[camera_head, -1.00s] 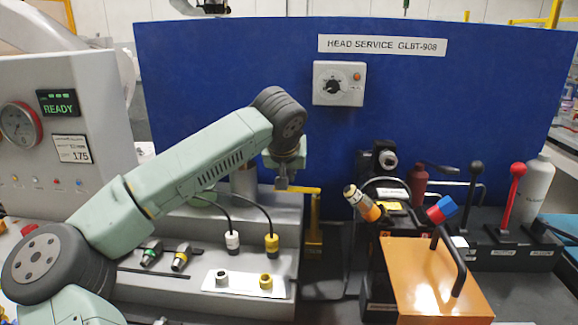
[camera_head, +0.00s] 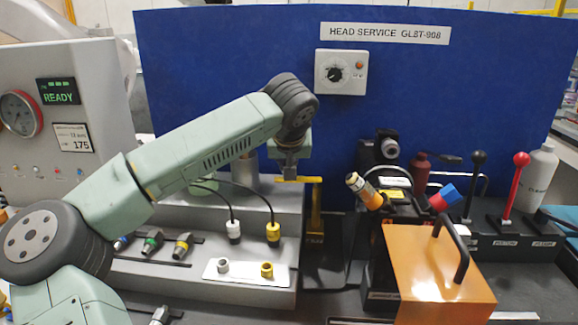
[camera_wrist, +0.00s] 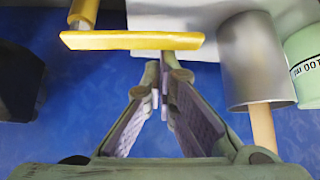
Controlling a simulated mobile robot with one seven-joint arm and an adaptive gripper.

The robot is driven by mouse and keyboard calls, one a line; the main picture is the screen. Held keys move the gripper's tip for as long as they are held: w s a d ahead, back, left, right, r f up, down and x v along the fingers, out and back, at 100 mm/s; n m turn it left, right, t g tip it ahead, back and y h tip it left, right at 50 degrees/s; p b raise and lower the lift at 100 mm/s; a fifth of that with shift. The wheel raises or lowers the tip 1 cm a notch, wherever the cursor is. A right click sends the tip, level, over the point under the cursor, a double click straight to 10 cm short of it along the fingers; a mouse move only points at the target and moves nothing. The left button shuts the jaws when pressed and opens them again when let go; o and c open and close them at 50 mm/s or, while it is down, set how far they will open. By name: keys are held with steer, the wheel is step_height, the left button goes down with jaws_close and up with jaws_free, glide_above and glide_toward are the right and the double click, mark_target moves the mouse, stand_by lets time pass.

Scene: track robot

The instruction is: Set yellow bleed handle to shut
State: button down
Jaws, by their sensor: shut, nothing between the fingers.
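The yellow bleed handle (camera_head: 306,180) is a flat bar that lies level at the top of a yellow upright behind the grey bench block. In the wrist view the yellow bar (camera_wrist: 132,41) runs across the upper middle, with its round yellow post (camera_wrist: 83,12) at its left end. My gripper (camera_wrist: 164,88) is shut and empty, its fingertips together just short of the bar in the picture. I cannot tell whether they touch it. In the head view my gripper (camera_head: 290,174) is small and close beside the bar; its fingertips are hard to make out.
A grey metal cylinder (camera_wrist: 252,60) and a pale green container (camera_wrist: 306,62) stand right of my fingers in the wrist view. A dark part (camera_wrist: 20,80) is at left. The orange box (camera_head: 435,270) and red-knobbed lever (camera_head: 521,160) stand at right. The blue panel (camera_head: 230,60) closes the back.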

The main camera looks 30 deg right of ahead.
steer(key=shift+s+a+f+b, duration=0.1)
steer(key=shift+s+a+b, duration=0.65)
steer(key=shift+s, duration=0.15)
steer(key=shift+s+a+b, duration=0.25)
steer(key=shift+s+b, duration=0.1)
steer(key=shift+s, duration=0.45)
steer(key=shift+s+b, duration=0.3)
steer(key=shift+s, duration=0.8)
steer(key=shift+s+d+n+t+y, duration=0.15)
steer(key=shift+s+d+n+y, duration=0.15)
steer(key=shift+s+n, duration=0.25)
steer(key=shift+s+d+n+t+y, duration=0.15)
steer(key=shift+s+n+y, duration=0.15)
steer(key=shift+s+n, duration=0.25)
steer(key=shift+s+d+n+t+y, duration=0.1)
steer(key=shift+s+d+n+y, duration=0.25)
steer(key=shift+s, duration=0.35)
steer(key=shift+a, duration=0.1)
